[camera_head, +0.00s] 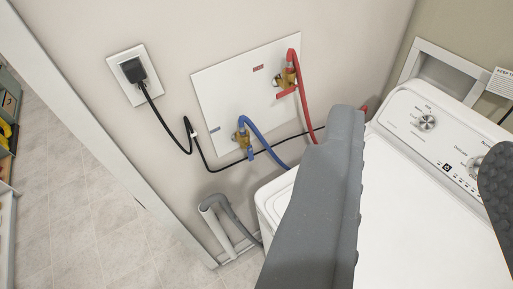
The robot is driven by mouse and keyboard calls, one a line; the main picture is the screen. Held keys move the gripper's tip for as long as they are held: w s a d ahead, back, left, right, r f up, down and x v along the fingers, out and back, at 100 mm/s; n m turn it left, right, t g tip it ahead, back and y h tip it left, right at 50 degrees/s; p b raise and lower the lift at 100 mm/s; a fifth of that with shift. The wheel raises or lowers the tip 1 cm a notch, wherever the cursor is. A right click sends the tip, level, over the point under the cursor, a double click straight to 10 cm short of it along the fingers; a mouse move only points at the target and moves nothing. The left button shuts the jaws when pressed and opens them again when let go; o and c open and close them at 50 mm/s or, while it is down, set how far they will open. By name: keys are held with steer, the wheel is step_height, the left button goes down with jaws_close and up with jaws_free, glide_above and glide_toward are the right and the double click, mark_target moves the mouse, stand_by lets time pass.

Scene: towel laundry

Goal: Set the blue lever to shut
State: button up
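The blue lever (250,152) is a small handle on a brass valve (241,140) at the lower part of a white wall panel (225,95). It appears to point downward, in line with the valve. A blue hose (268,148) loops over from this valve down behind the washer. My gripper (423,133) is in the foreground at right, with its grey fingers wide apart and nothing between them. It is to the right of the blue lever and apart from it.
A red lever (287,92) on a second valve, with a red hose (302,95), is above right. A black plug sits in the outlet (131,72), its cord (201,153) crossing below the blue valve. A white washer (435,220) fills the right. A grey drain hose (228,208) is below.

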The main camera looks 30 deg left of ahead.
mark_target(251, 155)
steer(key=shift+a, duration=0.1)
steer(key=w+a+f+n+g+y+b, duration=0.2)
steer(key=w+a+f+n+y+b, duration=0.25)
steer(key=w+f, duration=0.8)
steer(key=w+a+f+n+g+y+b, duration=0.25)
steer(key=w+a+f+b, duration=0.45)
steer(key=f, duration=1.3)
steer(key=w+a+f+n+g+y+b, duration=0.35)
steer(key=w+f+b, duration=0.4)
steer(key=f, duration=0.85)
steer(key=shift+t, duration=0.4)
steer(key=x, duration=0.8)
steer(key=shift+w+d+r, duration=0.15)
steer(key=shift+w+r, duration=0.05)
steer(key=shift+w, duration=0.15)
steer(key=shift+w+a+f, duration=0.15)
steer(key=shift+w+a, duration=0.35)
steer(key=shift+x, duration=0.8)
steer(key=shift+b+x, duration=0.35)
steer(key=shift+x, duration=0.65)
steer(key=shift+s, duration=0.1)
